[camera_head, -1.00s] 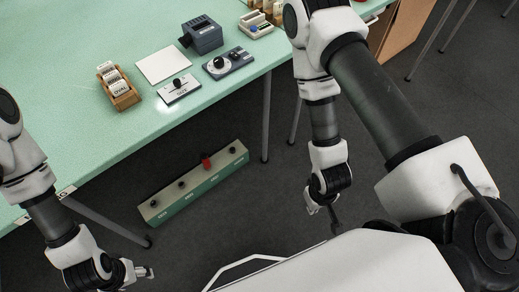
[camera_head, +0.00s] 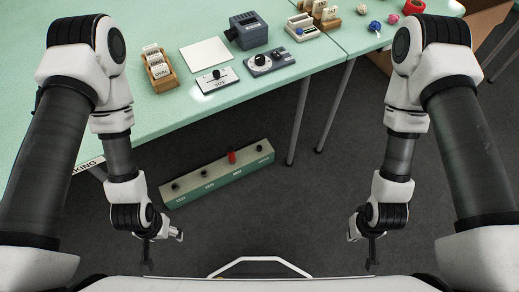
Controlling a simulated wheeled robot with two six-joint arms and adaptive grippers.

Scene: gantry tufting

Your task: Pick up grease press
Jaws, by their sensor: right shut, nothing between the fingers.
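I cannot make out a thing that is surely the grease press. My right gripper (camera_head: 353,233) is shut and empty, low over the dark floor in front of the table, and touches nothing. My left gripper (camera_head: 176,234) hangs low at the left, near the front left end of a long floor box; it is small in view, and I cannot tell whether its fingers are open or shut. Neither gripper is near the things on the table.
The green table (camera_head: 160,115) bears a wooden card holder (camera_head: 158,69), a white sheet (camera_head: 207,53), a blue-grey device (camera_head: 247,30), a dial unit (camera_head: 270,61) and a knob panel (camera_head: 216,80). A long box (camera_head: 220,180) with a red button lies on the floor. Yarn balls (camera_head: 375,26) sit at right.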

